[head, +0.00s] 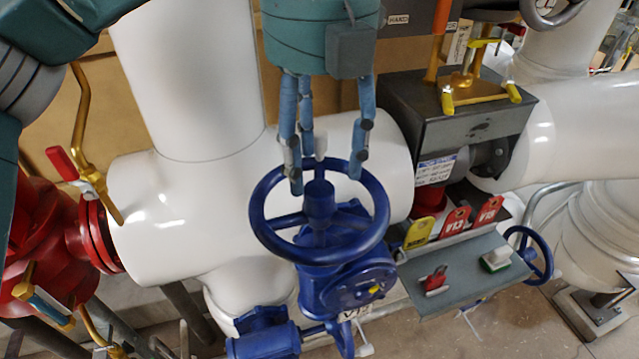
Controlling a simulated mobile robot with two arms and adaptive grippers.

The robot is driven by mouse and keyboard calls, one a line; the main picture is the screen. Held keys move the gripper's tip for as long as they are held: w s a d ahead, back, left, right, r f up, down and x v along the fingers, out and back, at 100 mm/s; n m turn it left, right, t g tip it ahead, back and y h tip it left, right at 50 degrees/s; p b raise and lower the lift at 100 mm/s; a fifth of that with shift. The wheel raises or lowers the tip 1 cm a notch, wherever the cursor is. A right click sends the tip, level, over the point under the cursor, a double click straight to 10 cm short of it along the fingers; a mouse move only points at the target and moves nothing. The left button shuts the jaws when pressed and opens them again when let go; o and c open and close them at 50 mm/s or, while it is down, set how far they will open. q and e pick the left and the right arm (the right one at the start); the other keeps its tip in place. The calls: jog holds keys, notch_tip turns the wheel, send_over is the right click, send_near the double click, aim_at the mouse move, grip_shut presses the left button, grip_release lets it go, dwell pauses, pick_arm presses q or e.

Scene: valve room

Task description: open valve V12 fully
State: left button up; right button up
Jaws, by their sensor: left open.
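A blue valve with a round blue handwheel (266,222) stands in the middle of the head view, in front of thick white pipes. Its wheel faces up toward me. A small white label (355,312) below its body starts with "V1"; the rest is not clear. My left gripper (324,172) points down from above, open, with its fingers spread around the wheel's centre. The fingertips overlap the far part of the rim and the hub; I cannot tell whether they touch. Nothing is held. My right gripper is not in view.
A grey shelf (460,272) at right carries a yellow tag (418,233), red tags (455,221) and small red and green-white items. A smaller blue handwheel (540,262) is beyond it. A red valve body (40,240) and yellow lever (84,120) stand at left.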

pick_arm(q)
jog(key=m, duration=0.2)
jog(key=m+p, duration=0.1)
jog(key=shift+r+m, duration=0.2)
jog(key=shift+m, duration=0.2)
jog(key=shift+f+m, duration=0.1)
jog(key=shift+m, duration=1)
jog(key=m+p, duration=0.1)
jog(key=m, duration=0.1)
jog(key=shift+m, duration=0.4)
jog(key=m+p, duration=0.1)
jog(key=m, duration=0.2)
jog(key=shift+m, duration=1)
jog(key=m+p, duration=0.1)
jog(key=m, duration=0.8)
jog(key=shift+p, duration=0.3)
jog(key=shift+f, duration=0.1)
